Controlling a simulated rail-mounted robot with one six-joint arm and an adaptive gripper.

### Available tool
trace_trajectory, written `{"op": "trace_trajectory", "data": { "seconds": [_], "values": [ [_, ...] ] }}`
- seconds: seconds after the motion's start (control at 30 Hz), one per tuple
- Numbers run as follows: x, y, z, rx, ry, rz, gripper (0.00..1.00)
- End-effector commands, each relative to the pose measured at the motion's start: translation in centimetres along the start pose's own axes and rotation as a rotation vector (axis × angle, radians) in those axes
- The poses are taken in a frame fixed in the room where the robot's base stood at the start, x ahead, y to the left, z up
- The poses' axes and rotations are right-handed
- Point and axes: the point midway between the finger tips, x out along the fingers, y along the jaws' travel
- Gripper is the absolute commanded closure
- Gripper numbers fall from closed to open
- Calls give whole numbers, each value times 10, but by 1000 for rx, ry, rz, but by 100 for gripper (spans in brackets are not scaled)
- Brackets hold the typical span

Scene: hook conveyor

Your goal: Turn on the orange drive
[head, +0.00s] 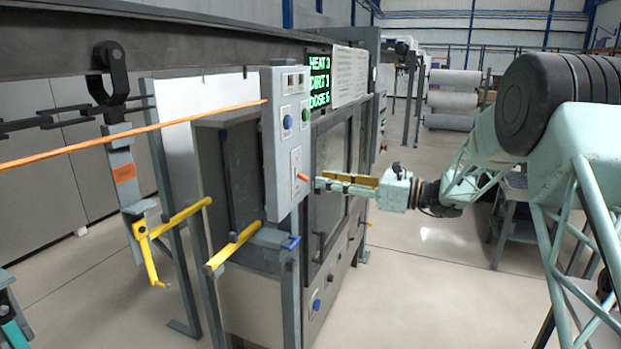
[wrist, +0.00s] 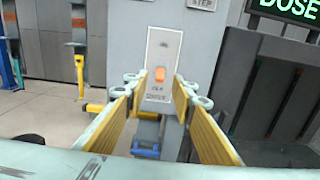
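An orange switch (head: 303,177) sits on a light plate low on the grey control box (head: 284,150). In the wrist view the orange switch (wrist: 160,74) is near the middle of its plate (wrist: 162,52), with small lettering below that I cannot read clearly. My gripper (head: 318,185) points at the box from the right, its tips close to the switch. In the wrist view my gripper (wrist: 157,88) is open and empty, with one yellow-padded finger on each side of the switch. I cannot tell whether a fingertip touches it.
A green button (head: 305,115) and a blue button (head: 287,122) are higher on the box. An orange cord (head: 130,134) runs left from it. Yellow bars (head: 236,245) stick out below. A green-lettered display (head: 319,82) is behind. The floor on the right (head: 440,270) is clear.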

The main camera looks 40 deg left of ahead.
Motion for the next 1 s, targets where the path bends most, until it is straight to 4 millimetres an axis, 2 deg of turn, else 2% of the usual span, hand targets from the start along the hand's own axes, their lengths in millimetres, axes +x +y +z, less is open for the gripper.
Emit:
{"op": "trace_trajectory", "data": {
  "seconds": [0.2, 0.43, 0.63, 0.93, 1.0],
  "values": [
    [29, 1, 0, -1, 1, 2, 76],
    [49, 0, 0, -1, 1, 0, 76],
    [56, 0, 0, -1, 1, 0, 76],
    [57, 0, 0, 0, 1, 0, 76],
    [57, 0, 0, 0, 1, 0, 82]
  ]
}}
